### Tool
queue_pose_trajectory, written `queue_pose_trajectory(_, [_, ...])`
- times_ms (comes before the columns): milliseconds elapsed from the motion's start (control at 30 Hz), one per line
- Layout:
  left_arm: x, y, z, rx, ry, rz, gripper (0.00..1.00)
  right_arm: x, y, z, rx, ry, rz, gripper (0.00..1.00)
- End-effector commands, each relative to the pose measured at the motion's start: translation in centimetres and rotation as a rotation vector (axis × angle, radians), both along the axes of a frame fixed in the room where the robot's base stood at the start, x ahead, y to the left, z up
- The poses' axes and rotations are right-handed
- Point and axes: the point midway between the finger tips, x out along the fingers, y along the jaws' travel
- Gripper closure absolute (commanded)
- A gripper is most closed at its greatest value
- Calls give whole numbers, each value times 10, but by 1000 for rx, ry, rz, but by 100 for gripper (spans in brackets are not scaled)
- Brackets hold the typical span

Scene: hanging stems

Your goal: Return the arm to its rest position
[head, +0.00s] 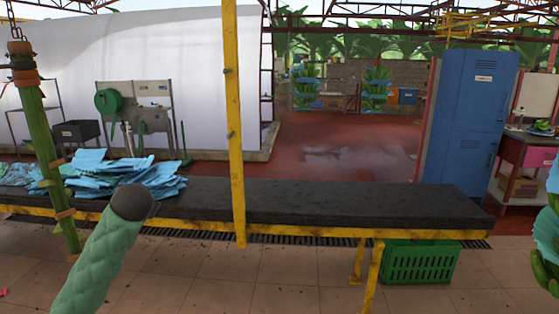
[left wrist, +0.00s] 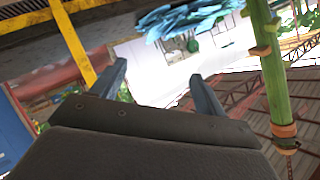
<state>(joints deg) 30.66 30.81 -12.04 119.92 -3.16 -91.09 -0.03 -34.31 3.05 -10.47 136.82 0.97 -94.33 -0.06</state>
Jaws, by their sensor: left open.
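My left arm, in a green quilted sleeve, reaches up from the lower left of the head view and ends in a dark wrist (head: 132,202). Its fingers do not show there. In the left wrist view my left gripper (left wrist: 162,88) has its two fingers wide apart with nothing between them. A bare green stem (head: 43,145) with brown stubs hangs from a chain at the left of the head view. It stands at the right of the left wrist view (left wrist: 268,70), apart from the fingers. My right gripper is in neither view.
A long dark table (head: 330,203) with a yellow frame crosses the head view. Light-blue sheets (head: 115,173) lie on its left part. A yellow post (head: 234,120) rises at its front edge. A green crate (head: 420,263) is below, and blue-and-green bunches (head: 549,235) are at the right edge.

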Motion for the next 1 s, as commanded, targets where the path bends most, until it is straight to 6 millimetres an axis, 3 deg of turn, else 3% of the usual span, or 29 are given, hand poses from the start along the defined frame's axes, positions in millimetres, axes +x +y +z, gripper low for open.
queue_pose_trajectory(33, [-12,-16,-23,-25,33,-20,27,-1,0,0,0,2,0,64])
queue_pose_trajectory(100, [-28,-35,-51,-55,73,-45,27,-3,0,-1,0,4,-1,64])
queue_pose_trajectory(400, [-102,-107,-149,-187,203,-143,27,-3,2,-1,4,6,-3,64])
queue_pose_trajectory(700, [-182,-158,-231,-314,323,-193,27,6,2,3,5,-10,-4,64])
queue_pose_trajectory(1000, [-266,-194,-308,-432,468,-186,27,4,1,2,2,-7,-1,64])
